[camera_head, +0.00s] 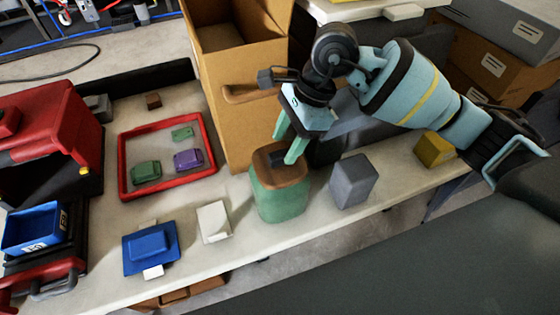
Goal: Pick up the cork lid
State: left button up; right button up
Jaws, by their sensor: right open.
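The brown cork lid (275,176) sits on a green canister (281,204) near the front edge of the table. My left gripper is not in view.
A tall cardboard box (240,115) stands right behind the canister. A grey block (353,181) is close on its right, a white block (213,222) on its left. A red-rimmed tray (124,160), a blue object (151,247) and a yellow block (434,149) lie farther off.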

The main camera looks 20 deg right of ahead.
jog(key=shift+x, duration=0.85)
jog(key=shift+f, duration=0.1)
jog(key=c, duration=0.5)
grip_shut()
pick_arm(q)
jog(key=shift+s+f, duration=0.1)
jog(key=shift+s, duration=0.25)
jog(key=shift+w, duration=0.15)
